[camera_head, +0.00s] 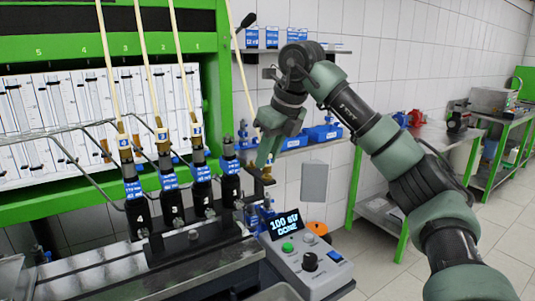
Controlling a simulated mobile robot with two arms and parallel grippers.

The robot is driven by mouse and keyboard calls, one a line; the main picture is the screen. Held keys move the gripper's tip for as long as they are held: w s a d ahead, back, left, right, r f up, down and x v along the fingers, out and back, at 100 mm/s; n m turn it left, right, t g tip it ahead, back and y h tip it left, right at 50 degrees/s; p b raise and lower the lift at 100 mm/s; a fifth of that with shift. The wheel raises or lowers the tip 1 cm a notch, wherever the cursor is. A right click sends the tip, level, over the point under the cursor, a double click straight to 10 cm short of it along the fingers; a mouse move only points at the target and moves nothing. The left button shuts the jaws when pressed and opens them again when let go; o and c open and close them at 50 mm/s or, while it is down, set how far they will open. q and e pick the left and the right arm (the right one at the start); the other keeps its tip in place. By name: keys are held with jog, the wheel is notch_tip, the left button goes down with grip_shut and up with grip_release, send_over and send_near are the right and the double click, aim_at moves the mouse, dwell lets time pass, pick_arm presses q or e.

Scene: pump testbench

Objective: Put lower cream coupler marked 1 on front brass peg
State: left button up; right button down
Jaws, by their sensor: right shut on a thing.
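My right gripper (264,162) comes down from the upper right and is shut at the lower end of a cream hose (241,65). A small brass-coloured piece (267,172) shows at its fingertips. I cannot tell whether this is part of the held coupler or the front brass peg; the coupler is mostly hidden by the fingers and its mark is unreadable. The nearest black injector (228,184) with a blue label stands just left of the gripper, with no cream hose on it. My left gripper is not in view.
Several black injectors stand in a row to the left, with cream hoses and brass fittings (161,136) above them. A control box (305,262) with a display reading "100 str DONE" stands in front. A green-legged bench (407,145) is at the back right.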

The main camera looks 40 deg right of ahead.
jog(key=shift+p, duration=0.3)
dwell(0.5)
jog(key=shift+f+b, duration=0.35)
jog(key=shift+f, duration=0.2)
dwell(0.4)
jog(key=c, duration=1.5)
grip_release()
jog(key=shift+c, duration=0.2)
jog(key=shift+r, duration=0.15)
jog(key=p+v, duration=0.8)
jog(key=v, duration=0.2)
jog(key=shift+r, duration=0.4)
jog(key=shift+s, duration=0.15)
